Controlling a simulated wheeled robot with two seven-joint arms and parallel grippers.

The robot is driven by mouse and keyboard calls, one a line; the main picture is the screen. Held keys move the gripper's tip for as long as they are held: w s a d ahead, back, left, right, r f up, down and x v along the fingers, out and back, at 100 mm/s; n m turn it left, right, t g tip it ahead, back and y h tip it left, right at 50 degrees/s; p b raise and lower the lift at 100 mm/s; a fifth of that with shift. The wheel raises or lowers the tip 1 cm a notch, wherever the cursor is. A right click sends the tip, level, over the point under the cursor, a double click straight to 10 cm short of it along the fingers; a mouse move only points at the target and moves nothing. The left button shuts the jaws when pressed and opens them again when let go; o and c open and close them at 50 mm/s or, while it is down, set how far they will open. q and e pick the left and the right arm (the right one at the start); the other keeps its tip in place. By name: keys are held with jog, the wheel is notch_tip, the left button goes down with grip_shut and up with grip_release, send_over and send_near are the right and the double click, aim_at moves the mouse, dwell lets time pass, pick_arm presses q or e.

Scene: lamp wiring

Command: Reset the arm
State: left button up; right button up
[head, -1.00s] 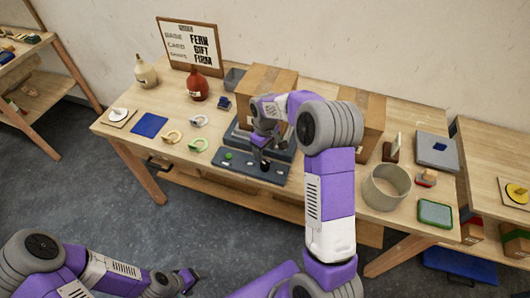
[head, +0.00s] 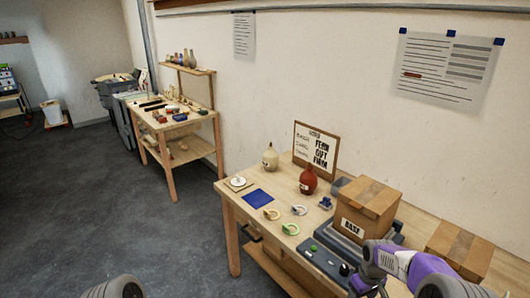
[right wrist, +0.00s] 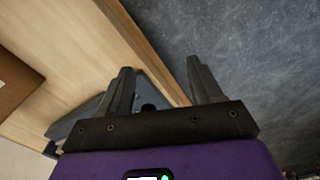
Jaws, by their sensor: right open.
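My right arm comes in at the lower right of the head view, purple and grey. My right gripper (head: 368,286) is by the front edge of the workbench, near the dark control panel (head: 325,258), partly cut off by the frame. In the right wrist view my right gripper (right wrist: 163,90) has its two dark fingers wide apart with nothing between them. Past the fingers are the bench's edge and the grey floor. Only a grey rounded link of my left arm shows at the bottom left of the head view; my left gripper is out of view.
A cardboard box (head: 366,208) stands behind the panel, with another box (head: 459,249) at right. A red bottle (head: 308,181), a cream bottle (head: 270,158), a blue mat (head: 258,198) and several rings lie on the bench. A second bench (head: 175,122) stands far left. The floor between is clear.

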jog(key=s+a+f+y, duration=0.1)
jog(key=s+a+f, duration=0.1)
jog(key=a+f, duration=0.7)
pick_arm(q)
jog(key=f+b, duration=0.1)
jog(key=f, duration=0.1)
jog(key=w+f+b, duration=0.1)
jog(key=b, duration=0.1)
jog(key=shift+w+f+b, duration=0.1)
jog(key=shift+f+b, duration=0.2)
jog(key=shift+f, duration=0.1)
pick_arm(e)
jog(key=s+a+f+m+y, duration=0.1)
jog(key=s+a+f+m, duration=0.1)
jog(key=s, duration=0.4)
jog(key=s+a+f+m+y, duration=0.1)
jog(key=s+a+f+m, duration=0.1)
jog(key=s+a+f, duration=0.3)
jog(key=s+a+f+m+y, duration=0.1)
jog(key=s+a+f+m, duration=0.1)
jog(key=s+a+f, duration=0.2)
jog(key=s+f, duration=0.3)
jog(key=s, duration=0.1)
jog(key=shift+s, duration=0.3)
